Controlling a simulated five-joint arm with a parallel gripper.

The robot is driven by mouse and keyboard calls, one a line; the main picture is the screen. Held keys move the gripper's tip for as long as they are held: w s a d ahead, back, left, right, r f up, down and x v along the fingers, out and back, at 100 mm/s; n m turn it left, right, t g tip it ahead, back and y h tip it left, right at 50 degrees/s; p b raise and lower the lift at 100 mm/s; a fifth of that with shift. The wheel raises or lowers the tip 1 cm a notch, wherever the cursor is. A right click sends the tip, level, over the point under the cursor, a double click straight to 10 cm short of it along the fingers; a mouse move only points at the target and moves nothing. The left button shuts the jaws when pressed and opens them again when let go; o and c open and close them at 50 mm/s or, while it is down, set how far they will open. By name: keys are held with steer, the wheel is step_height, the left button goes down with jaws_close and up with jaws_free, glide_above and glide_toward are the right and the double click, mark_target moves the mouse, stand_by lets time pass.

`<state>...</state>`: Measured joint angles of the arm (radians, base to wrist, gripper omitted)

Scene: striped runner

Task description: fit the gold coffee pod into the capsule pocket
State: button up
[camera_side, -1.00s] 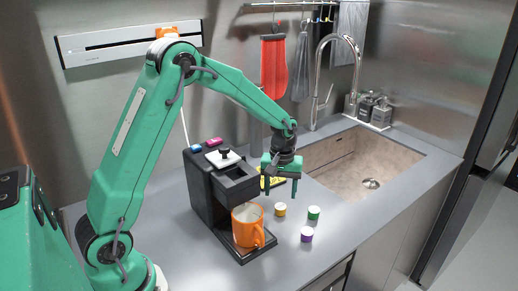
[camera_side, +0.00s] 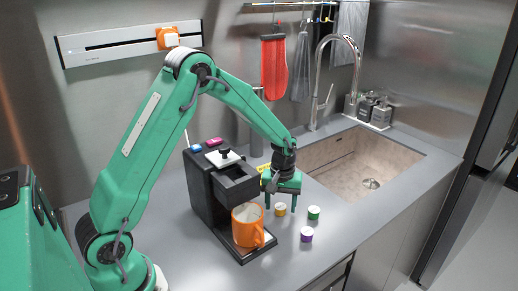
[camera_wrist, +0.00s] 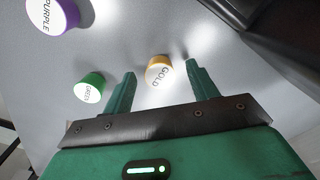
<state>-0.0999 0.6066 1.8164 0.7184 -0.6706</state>
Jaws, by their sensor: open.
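The gold coffee pod (camera_side: 280,210) stands on the counter to the right of the coffee machine. It also shows in the wrist view (camera_wrist: 158,70), with its "GOLD" label towards the camera. My gripper (camera_side: 281,205) is open and points down over the pod. In the wrist view the pod sits between the lines of the two fingertips (camera_wrist: 160,68), with clear space on both sides and no contact visible. The black coffee machine (camera_side: 202,193) has a grey top piece with a black knob (camera_side: 223,154).
A green pod (camera_side: 314,212) and a purple pod (camera_side: 307,234) stand close by on the right. An orange mug (camera_side: 248,226) sits on the machine's drip tray. The sink (camera_side: 350,165) lies behind to the right. The counter's front right is clear.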

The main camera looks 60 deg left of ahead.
mark_target(281, 207)
steer(key=c, duration=1.1)
steer(key=shift+o, duration=0.2)
steer(key=shift+r, duration=0.15)
steer(key=shift+r, duration=0.45)
step_height(281, 207, up, 3)
steer(key=shift+d+r, duration=0.15)
steer(key=s+d+r, duration=0.5)
steer(key=d+r, duration=0.1)
steer(key=d, duration=0.4)
steer(key=shift+d+r, duration=0.15)
steer(key=shift+r, duration=0.1)
steer(key=shift+r, duration=0.1)
